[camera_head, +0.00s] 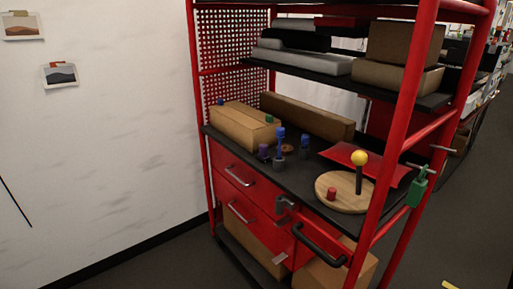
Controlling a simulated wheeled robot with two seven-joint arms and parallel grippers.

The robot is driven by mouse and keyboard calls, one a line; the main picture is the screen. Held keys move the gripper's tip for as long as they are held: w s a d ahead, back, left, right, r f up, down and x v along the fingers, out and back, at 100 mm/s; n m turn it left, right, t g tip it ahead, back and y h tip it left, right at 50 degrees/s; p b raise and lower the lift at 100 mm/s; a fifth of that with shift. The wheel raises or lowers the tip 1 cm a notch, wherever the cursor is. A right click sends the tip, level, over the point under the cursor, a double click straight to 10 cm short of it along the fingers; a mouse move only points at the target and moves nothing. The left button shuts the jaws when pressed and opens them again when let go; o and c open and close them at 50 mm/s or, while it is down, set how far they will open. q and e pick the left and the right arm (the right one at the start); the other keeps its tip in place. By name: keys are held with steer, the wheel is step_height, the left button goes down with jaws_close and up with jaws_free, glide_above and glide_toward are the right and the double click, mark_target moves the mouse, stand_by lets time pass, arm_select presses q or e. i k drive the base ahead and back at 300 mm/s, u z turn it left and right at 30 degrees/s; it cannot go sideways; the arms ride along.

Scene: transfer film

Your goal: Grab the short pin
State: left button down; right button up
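A round wooden board (345,201) lies on the black middle shelf at the right. A short red pin (331,194) stands on its left part. A taller black pin (358,179) with a yellow ball (359,158) on top stands behind and right of it. To the left on the shelf are a blue-topped pin (280,136), a second blue-topped pin (304,143) and a lower dark purple piece (263,152). I cannot tell which one the task calls the short pin. Neither of my grippers is in view.
A red shelf rack (419,70) stands ahead; its front right post rises close to the board. A red tray (362,158) lies behind the board. A cardboard box (244,128) sits on the shelf's left. Red drawers (238,172) are below. A green padlock (417,190) hangs at the right.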

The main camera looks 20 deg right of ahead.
mark_target(306, 137)
steer(key=u, duration=0.4)
steer(key=i, duration=1.65)
steer(key=z, duration=1)
